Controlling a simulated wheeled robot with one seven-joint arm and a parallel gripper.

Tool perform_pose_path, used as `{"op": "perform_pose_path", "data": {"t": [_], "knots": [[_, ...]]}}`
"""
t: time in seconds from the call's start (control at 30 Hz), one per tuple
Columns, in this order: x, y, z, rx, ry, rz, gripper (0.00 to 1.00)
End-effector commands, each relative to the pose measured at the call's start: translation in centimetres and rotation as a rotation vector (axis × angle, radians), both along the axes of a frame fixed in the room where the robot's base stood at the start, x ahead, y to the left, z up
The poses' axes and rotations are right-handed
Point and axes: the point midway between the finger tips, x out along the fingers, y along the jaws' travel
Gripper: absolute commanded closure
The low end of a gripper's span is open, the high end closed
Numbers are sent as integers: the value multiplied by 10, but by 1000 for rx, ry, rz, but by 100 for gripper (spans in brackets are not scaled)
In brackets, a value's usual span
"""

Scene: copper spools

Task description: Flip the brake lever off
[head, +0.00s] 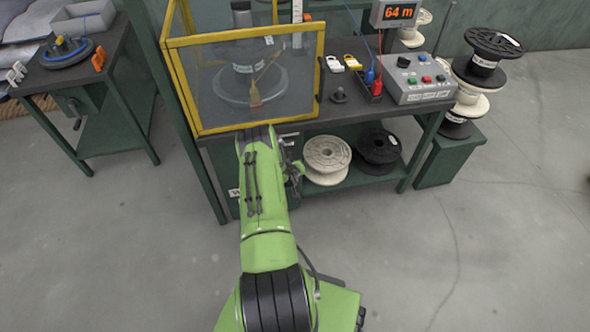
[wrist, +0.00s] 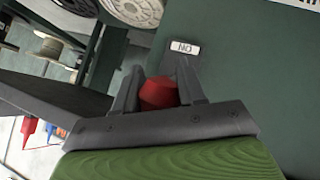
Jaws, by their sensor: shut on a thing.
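The brake lever's red knob (wrist: 158,94) sits between the two dark fingers of my gripper (wrist: 160,80) in the wrist view. The fingers are shut on it from both sides. The rest of the lever is hidden by the gripper. A white label (wrist: 185,47) reading ON upside down is on the dark green panel (wrist: 245,65) just beyond the fingertips. Another white label (wrist: 306,3) is cut off at the top right. In the head view my green arm reaches to the front of the bench and hides the lever.
A yellow-framed guard (head: 250,130) stands on the bench above my arm. White (head: 327,154) and black (head: 377,147) spools lie on the shelf to the right. A grey control box (head: 420,85) and a display reading 64 m (head: 398,13) are at the bench's right. The floor in front is clear.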

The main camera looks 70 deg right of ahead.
Motion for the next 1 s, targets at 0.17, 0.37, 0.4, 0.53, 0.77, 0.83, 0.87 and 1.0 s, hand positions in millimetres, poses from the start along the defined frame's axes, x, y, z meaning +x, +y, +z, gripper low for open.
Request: {"op": "perform_pose_path", "data": {"t": [0.17, 0.37, 0.4, 0.53, 0.77, 0.83, 0.87, 1.0], "knots": [[-2, -4, 7, -9, 5, -2, 100], [-1, -5, 8, -11, 4, -2, 100], [-1, -5, 9, -11, 4, -2, 100], [-1, -5, 9, -13, 3, -2, 100], [-1, -5, 9, -13, 1, -1, 39], [0, -5, 8, -11, 1, -1, 36], [0, -5, 8, -11, 1, -1, 36], [1, -4, 8, -10, -1, 0, 36]]}}
